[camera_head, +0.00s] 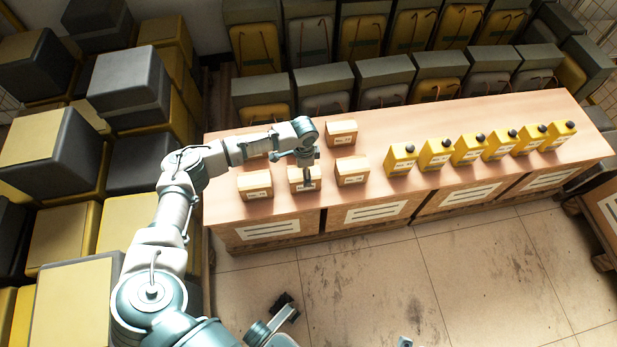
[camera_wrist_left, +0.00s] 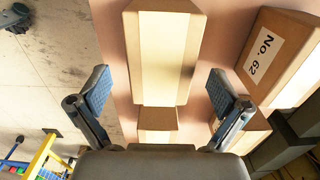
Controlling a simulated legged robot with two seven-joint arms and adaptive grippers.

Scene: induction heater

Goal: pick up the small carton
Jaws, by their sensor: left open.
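Several small brown cartons stand in rows at the left end of the long table. My left gripper (camera_head: 304,180) is over the middle carton (camera_head: 299,185) of the front row and partly hides it. A carton (camera_head: 255,186) stands to its left and another (camera_head: 352,171) to its right. In the left wrist view, my left gripper (camera_wrist_left: 160,88) is open and empty, its blue-padded fingers apart. A carton (camera_wrist_left: 165,45) shows between and beyond the fingers; I cannot tell whether they touch it. A carton marked No. 62 (camera_wrist_left: 285,60) is at the right.
Behind are a carton (camera_head: 341,132) and another (camera_head: 255,146) partly hidden by my arm. Yellow bottles with black caps (camera_head: 434,153) line the right of the table (camera_head: 385,185). Stacked yellow and grey bins fill the left. The tiled floor (camera_head: 400,280) in front is mostly clear.

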